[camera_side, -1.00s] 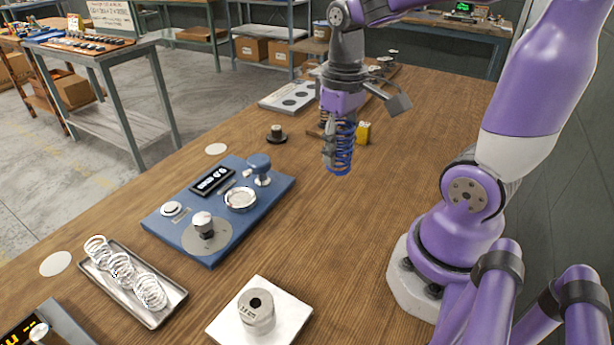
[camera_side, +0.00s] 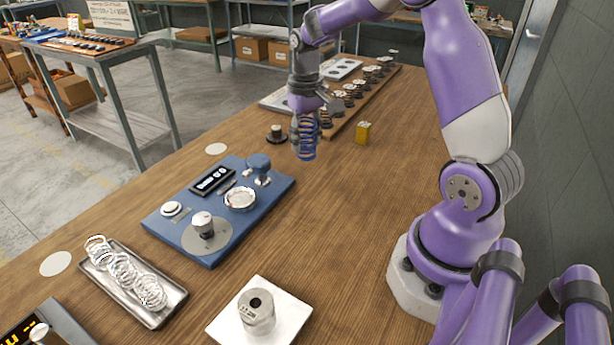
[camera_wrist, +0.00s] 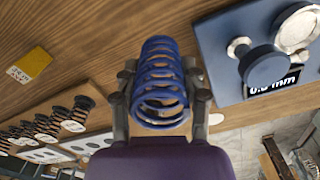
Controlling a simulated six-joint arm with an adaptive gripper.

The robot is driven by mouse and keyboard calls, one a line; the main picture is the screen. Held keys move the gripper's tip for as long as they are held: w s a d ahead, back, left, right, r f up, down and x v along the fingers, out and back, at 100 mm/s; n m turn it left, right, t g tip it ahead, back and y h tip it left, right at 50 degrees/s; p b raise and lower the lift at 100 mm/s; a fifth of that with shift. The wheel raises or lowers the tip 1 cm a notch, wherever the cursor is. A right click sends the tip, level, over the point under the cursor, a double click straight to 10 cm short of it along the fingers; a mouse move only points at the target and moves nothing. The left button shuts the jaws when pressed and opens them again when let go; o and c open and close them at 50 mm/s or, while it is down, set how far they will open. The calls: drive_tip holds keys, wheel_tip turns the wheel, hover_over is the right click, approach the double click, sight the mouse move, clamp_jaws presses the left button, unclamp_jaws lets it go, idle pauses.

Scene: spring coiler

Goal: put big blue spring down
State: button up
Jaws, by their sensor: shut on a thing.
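The big blue spring (camera_side: 307,138) is held upright in my gripper (camera_side: 304,128), above the wooden table near its far left edge. In the wrist view the blue spring (camera_wrist: 160,82) sits between the two fingers of my gripper (camera_wrist: 160,95), one on each side of it. Its coils are clearly visible there. In the side view the spring's lower end looks clear of the table, but the exact height is hard to tell.
A blue device (camera_side: 218,208) with a display stands left of the spring. A row of dark springs on a wooden rack (camera_side: 345,118) is behind. A yellow block (camera_side: 362,133) stands to the right. A metal tray (camera_side: 165,305) holds white springs. The right middle table is clear.

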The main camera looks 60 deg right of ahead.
drive_tip(key=shift+d+f, duration=0.25)
drive_tip(key=shift+d, duration=0.1)
drive_tip(key=shift+f, duration=1.95)
drive_tip(key=shift+f, duration=0.15)
drive_tip(key=o, duration=1.3)
drive_tip(key=shift+c, duration=0.2)
